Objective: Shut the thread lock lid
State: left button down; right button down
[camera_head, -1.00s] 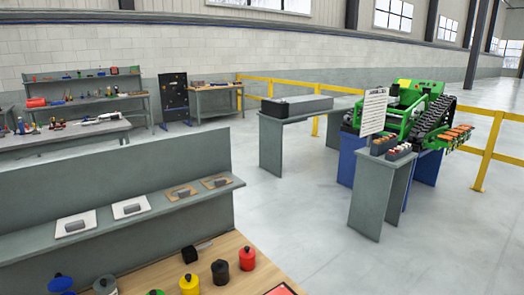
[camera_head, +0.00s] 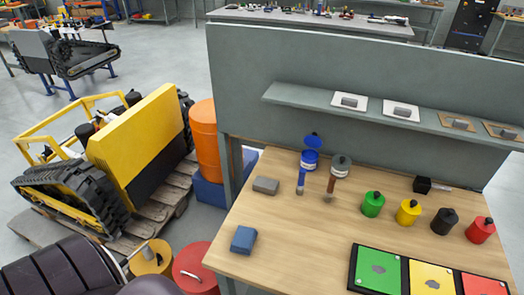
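The blue lid is raised and tilted back, so this jar looks open. A second white jar with a grey lid (camera_head: 341,160) stands just right of it; its lid appears closed. No label is readable, so I cannot tell by text which is the thread lock. A brush-like tool (camera_head: 300,182) lies in front of the blue-lidded jar and another (camera_head: 330,187) in front of the grey-lidded one. Neither gripper is visible.
A tricolour tray (camera_head: 404,259) lies in front. A grey block (camera_head: 265,185) and blue block (camera_head: 243,240) sit left. A yellow tracked carrier (camera_head: 140,135) stands beside the bench.

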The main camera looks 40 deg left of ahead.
aim_at(313, 141)
jog(key=u, duration=0.7)
